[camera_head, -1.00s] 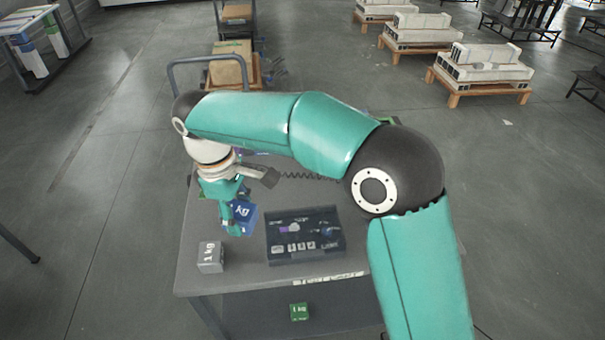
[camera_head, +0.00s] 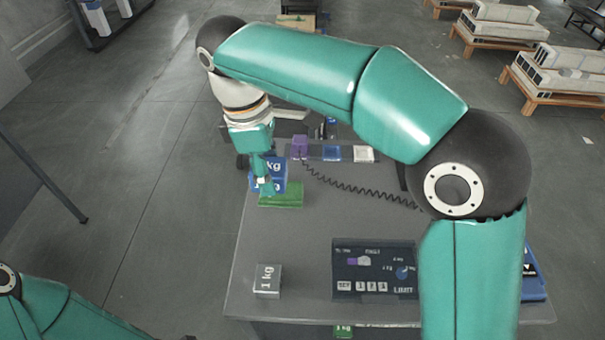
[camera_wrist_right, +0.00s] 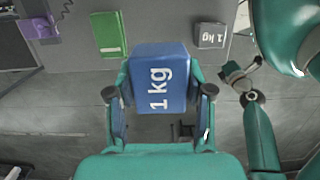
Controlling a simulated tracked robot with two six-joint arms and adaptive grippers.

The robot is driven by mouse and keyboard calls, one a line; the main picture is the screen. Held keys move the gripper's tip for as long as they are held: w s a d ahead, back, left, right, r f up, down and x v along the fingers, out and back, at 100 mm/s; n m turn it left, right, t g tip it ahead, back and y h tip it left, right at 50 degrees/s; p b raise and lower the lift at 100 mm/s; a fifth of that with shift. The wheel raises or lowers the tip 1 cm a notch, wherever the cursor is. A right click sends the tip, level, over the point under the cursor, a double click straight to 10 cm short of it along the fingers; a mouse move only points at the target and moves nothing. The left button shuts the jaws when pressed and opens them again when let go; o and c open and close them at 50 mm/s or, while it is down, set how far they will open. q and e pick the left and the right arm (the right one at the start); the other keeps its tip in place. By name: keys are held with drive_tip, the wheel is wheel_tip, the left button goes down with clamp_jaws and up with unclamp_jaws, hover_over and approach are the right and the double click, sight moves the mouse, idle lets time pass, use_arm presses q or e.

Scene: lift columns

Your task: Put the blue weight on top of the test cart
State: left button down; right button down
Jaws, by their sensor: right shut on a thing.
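My right gripper (camera_head: 262,180) is shut on the blue weight (camera_head: 275,168), a "1 kg" block. In the right wrist view the blue weight (camera_wrist_right: 160,78) sits between the fingers of my right gripper (camera_wrist_right: 160,100), with floor behind most of it. In the head view it shows by the left edge of the test cart's grey top (camera_head: 310,230), just behind a flat green block (camera_head: 285,196). Its height above the top cannot be told. My left arm enters the head view at bottom left; its gripper (camera_wrist_right: 240,75) shows small in the wrist view, finger state unclear.
A grey 1 kg weight (camera_head: 268,281) stands near the cart's front left. A dark control panel (camera_head: 372,270) lies to its right. A purple piece (camera_head: 299,147) with a coiled cable is at the back. The top's middle is clear.

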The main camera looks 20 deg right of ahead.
drive_tip(key=b, duration=0.1)
hover_over(278, 240)
drive_tip(key=f, duration=1.4)
drive_tip(key=shift+w+a+f, duration=0.1)
drive_tip(key=shift+w+a, duration=0.05)
drive_tip(key=shift+a, duration=0.05)
drive_tip(key=shift+f, duration=2.7)
drive_tip(key=shift+f+b, duration=0.15)
drive_tip(key=shift+b, duration=0.2)
drive_tip(key=shift+c, duration=2.2)
unclamp_jaws()
wheel_tip(278, 240, up, 12)
drive_tip(key=a, duration=0.1)
drive_tip(key=shift+w+a+p, duration=0.3)
drive_tip(key=shift+a+p, duration=0.05)
drive_tip(key=shift+p, duration=0.1)
